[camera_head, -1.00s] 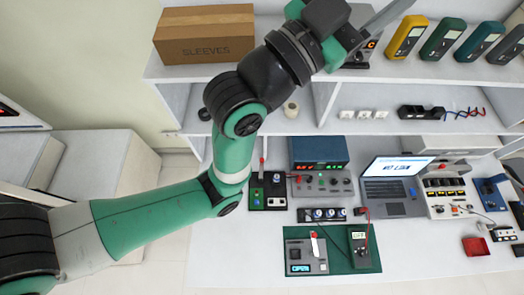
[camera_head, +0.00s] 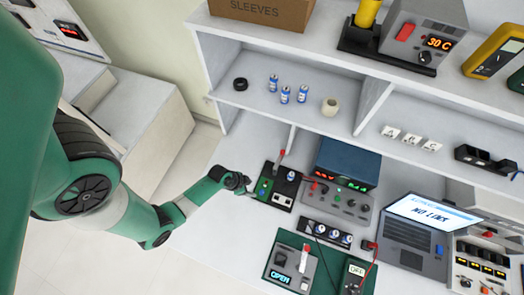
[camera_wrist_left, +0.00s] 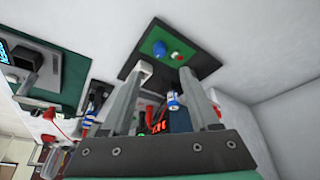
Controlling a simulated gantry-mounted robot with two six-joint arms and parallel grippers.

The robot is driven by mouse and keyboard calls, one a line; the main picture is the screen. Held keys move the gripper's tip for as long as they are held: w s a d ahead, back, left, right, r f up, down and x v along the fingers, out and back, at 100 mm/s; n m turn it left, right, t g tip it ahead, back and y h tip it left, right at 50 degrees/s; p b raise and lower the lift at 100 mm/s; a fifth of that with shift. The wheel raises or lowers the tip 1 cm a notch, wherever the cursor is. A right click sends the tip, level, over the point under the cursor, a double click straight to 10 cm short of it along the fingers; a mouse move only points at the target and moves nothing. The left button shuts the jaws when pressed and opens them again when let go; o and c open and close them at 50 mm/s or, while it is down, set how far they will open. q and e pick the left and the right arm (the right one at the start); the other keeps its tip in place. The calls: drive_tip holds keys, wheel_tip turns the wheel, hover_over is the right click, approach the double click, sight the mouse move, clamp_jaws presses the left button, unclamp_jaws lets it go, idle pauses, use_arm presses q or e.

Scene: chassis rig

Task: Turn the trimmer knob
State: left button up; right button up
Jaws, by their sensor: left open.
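A dark fixture (camera_head: 281,193) with a green panel stands at the left of the bench in the head view. In the left wrist view the green panel (camera_wrist_left: 149,61) carries a blue knob (camera_wrist_left: 159,47) and a small red button (camera_wrist_left: 179,56). The blue knob may be the trimmer knob; no label is readable. My left gripper (camera_head: 247,182) is beside the fixture's left edge in the head view. In the wrist view it (camera_wrist_left: 163,71) is open, its two fingers apart, with the panel beyond the tips. Contact with the knob is not visible. My right gripper is not in view.
A blue-topped power supply (camera_head: 347,162) stands right of the fixture. A green mat (camera_head: 282,257) with a meter and an OPEN display lies in front. A laptop (camera_head: 408,240) is farther right. Shelves (camera_head: 300,113) with batteries and a roll are behind. Bare bench lies left of the mat.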

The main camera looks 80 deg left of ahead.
sight(262, 192)
use_arm(q)
drive_tip(key=b+x, duration=0.6)
drive_tip(key=x, duration=0.1)
drive_tip(key=shift+f+b, duration=0.15)
drive_tip(key=shift+b, duration=0.2)
drive_tip(key=b+x, duration=0.1)
drive_tip(key=x, duration=0.3)
drive_tip(key=shift+w+b, duration=0.25)
drive_tip(key=shift+b, duration=0.1)
clamp_jaws()
